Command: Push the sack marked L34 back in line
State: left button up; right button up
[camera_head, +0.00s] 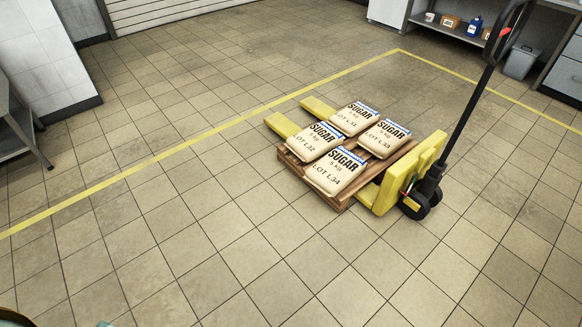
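The sack marked L34 (336,173) is a cream sugar sack with a blue and white band. It lies flat on a wooden pallet (291,165), at the near corner beside the jack's yellow upright. Its near edge reaches the pallet's near edge and seems to stick out a little over it. Sack L32 (314,142) lies to its left, sack L33 (384,138) behind it to the right, and sack L31 (354,118) at the back. Neither of my grippers is in view.
The pallet sits on a yellow pallet jack (432,150) with a black handle (470,100) rising on the right. A yellow floor line (215,130) runs behind. A shelf (445,32) with small goods and a grey bin (521,62) stand at the back right. The near floor is clear.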

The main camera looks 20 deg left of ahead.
aim_at(332, 173)
jog(key=u, duration=0.15)
jog(key=i+j+u, duration=0.2)
jog(key=i, duration=0.35)
jog(key=i+l+u, duration=0.2)
jog(key=i, duration=0.3)
jog(key=i+u, duration=0.2)
jog(key=i, duration=0.35)
jog(key=i+l+u, duration=0.2)
jog(key=i, duration=0.3)
jog(key=i+l+u, duration=0.2)
jog(key=i, duration=0.35)
